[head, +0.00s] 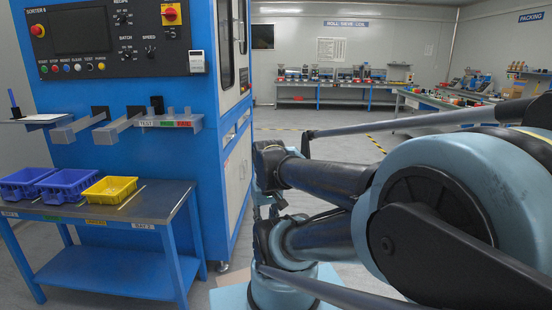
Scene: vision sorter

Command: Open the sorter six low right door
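The sorter six (105,40) is a tall blue machine at the left, with "SORTER 6" on its dark control panel. Its right side, seen at a steep angle, carries pale grey lower door panels (238,165) in a blue frame. They look shut, and no handle can be made out. My dark and pale blue arm reaches in from the right. Its far end, around my gripper (270,203), is just right of the machine's side in the picture. Arm parts crowd together there, so the fingers, their opening and any contact with a door cannot be made out.
A low table (140,207) stands before the machine, with blue bins (64,184) and a yellow bin (110,189). Metal brackets (119,129) jut from the machine's front above it. Workbenches (330,84) line the back wall. Open floor (300,118) lies between.

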